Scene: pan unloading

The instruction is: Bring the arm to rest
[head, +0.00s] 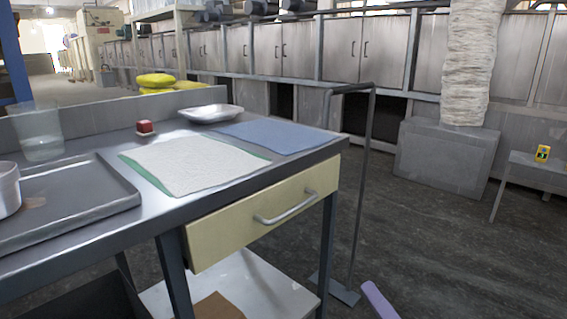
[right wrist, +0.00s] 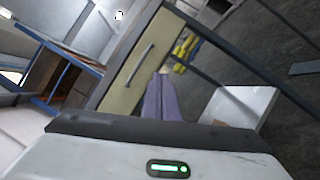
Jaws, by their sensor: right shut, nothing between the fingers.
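My right gripper shows only as a lavender finger part (head: 378,300) at the bottom edge of the head view. It is in free air to the right of the metal table (head: 330,150), apart from it. In the right wrist view the same gripper (right wrist: 162,82) is shut, its lavender fingers together and empty. In that view it points along the cream drawer front (right wrist: 132,68), whose handle is to its left. I cannot tell the exact gap there. My left gripper is in neither view.
The table carries a grey tray (head: 110,185), a clear container (head: 40,132), a red block (head: 145,127), a white dish (head: 211,113), a white cloth (head: 195,165) and a blue cloth (head: 275,136).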

